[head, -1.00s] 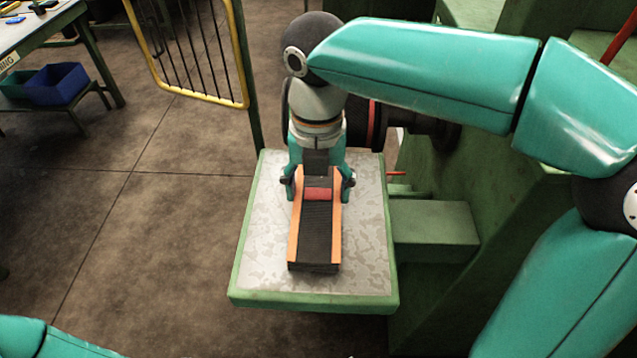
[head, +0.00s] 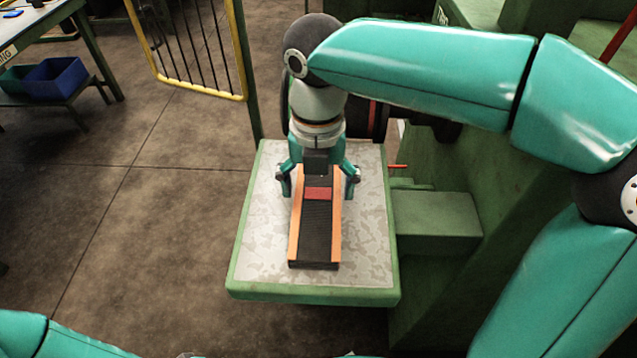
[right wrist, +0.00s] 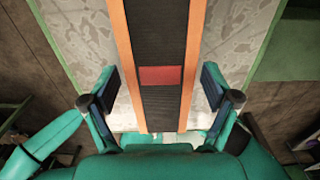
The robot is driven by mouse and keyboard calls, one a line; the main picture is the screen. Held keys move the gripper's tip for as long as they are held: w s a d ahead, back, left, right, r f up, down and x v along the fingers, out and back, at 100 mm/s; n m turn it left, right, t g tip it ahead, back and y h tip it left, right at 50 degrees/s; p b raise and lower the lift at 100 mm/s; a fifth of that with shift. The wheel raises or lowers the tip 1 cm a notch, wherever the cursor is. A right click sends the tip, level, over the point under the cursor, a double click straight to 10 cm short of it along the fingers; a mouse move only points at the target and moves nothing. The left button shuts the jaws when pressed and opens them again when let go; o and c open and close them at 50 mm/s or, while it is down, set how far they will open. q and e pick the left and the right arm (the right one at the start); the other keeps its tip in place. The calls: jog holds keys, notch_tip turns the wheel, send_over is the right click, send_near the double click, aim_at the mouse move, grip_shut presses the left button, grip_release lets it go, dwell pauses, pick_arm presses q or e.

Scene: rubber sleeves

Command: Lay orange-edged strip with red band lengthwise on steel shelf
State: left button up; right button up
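The black strip (head: 317,222) with orange edges and a red band (head: 318,194) lies lengthwise on the steel shelf (head: 262,245), its near end short of the shelf's front edge. My right gripper (head: 318,190) is over its far part, fingers spread with one on each side. In the right wrist view the strip (right wrist: 160,40) runs between the fingertips of the gripper (right wrist: 158,92), with gaps on both sides. The strip's far end is hidden under the gripper in the head view. My left gripper is out of view; only a piece of its arm shows at lower left.
The shelf has a green rim and is otherwise bare around the strip. A green machine (head: 440,222) stands right of it, with a red lever (head: 398,166). A yellow-framed barred gate (head: 200,94) stands at the back left. A blue bin (head: 56,78) sits farther left.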

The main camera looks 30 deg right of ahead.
jog(key=shift+o, duration=0.3)
notch_tip(320, 180, up, 12)
dwell(0.6)
